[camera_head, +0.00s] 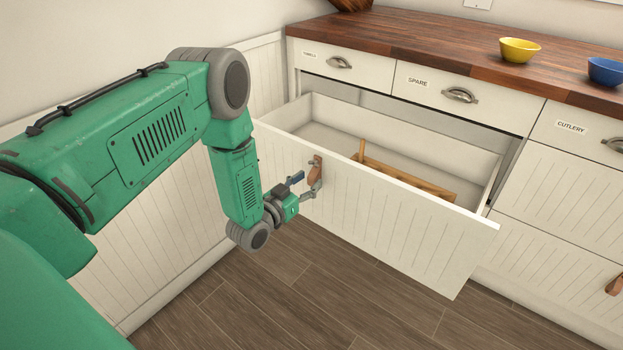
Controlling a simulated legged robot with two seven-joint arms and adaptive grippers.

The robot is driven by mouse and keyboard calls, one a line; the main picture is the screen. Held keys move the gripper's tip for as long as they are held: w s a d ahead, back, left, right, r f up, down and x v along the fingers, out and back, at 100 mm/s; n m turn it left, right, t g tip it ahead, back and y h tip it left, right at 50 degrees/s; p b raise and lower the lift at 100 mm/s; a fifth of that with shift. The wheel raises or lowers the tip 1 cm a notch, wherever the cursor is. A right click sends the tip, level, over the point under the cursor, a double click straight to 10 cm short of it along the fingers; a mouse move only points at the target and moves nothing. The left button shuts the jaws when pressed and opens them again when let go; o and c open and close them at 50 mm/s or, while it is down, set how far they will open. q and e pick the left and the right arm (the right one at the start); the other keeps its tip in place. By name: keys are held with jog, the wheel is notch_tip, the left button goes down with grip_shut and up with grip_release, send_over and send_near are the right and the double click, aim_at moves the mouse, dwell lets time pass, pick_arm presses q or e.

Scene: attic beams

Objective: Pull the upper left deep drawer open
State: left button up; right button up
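The upper left deep drawer (372,207) is pulled far out of the white cabinet, below the narrow top drawers. Its inside shows, with a wooden divider or rack (410,182) lying in it. A brown leather pull (317,170) is fixed on the left part of its front. My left gripper (307,182) is at this pull. Its two fingers are spread, with a visible gap between them. One finger overlaps the pull in view; I cannot tell whether it touches. My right gripper is not in view.
A wooden worktop (440,45) above carries a yellow bowl (519,50) and a blue bowl (606,71). Closed drawers with metal cup handles, including one labelled SPARE (425,85), sit above the open drawer. The plank floor (345,290) in front is clear. A panelled wall (180,250) runs along the left.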

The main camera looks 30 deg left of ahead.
pick_arm(q)
jog(key=s, duration=1)
jog(key=shift+a, duration=0.45)
jog(key=s+d+f+g+p, duration=0.2)
jog(key=s+d+f+g, duration=0.6)
jog(key=s+d+g, duration=0.15)
jog(key=s+g+y+p, duration=0.1)
jog(key=s+g, duration=0.7)
jog(key=s, duration=1)
jog(key=shift+s+d+r, duration=0.2)
jog(key=shift+d+r, duration=0.05)
jog(key=shift+d, duration=0.1)
